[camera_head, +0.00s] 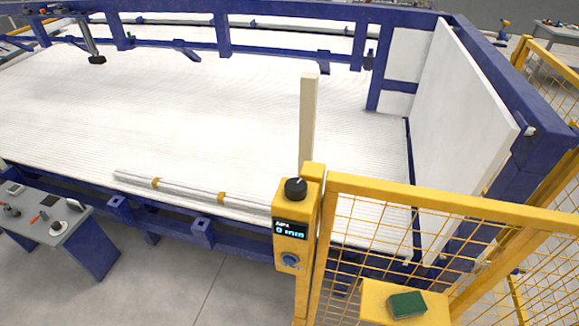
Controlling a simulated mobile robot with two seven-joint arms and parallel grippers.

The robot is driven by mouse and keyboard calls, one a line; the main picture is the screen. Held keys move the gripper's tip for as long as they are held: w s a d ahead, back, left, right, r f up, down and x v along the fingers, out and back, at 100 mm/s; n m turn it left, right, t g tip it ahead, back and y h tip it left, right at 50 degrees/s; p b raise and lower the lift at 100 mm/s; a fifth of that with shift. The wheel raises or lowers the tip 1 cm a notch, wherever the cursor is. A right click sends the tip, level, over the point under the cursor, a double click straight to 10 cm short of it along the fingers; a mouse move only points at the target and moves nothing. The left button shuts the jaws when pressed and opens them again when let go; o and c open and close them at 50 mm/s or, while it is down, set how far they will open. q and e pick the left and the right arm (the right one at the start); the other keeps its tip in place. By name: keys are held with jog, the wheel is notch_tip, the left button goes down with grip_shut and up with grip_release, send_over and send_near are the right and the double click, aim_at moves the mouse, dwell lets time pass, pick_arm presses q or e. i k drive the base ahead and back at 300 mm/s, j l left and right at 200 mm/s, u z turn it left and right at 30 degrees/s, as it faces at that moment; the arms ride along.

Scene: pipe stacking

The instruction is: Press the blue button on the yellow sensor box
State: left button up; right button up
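The yellow sensor box (283,226) is mounted upright on a yellow fence post, right of the middle of the head view. A round blue button (290,261) sits low on its front face. Above the button is a dark display (290,230) with lit text that seems to read "0 mm". A black knob-like part (295,188) stands on top of the box. Nothing covers the button. Neither of my grippers shows in this view.
A yellow mesh fence (430,230) runs right of the box, with a green sponge-like block (407,304) on a yellow ledge. Behind lies a large white ribbed bed (200,110) in a blue frame, with white pipes (190,190) along its front. A tool table (45,215) stands left.

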aim_at(288, 259)
jog(key=i+l+u, duration=0.1)
jog(key=l, duration=0.6)
jog(key=l+u, duration=0.15)
jog(key=l, duration=0.55)
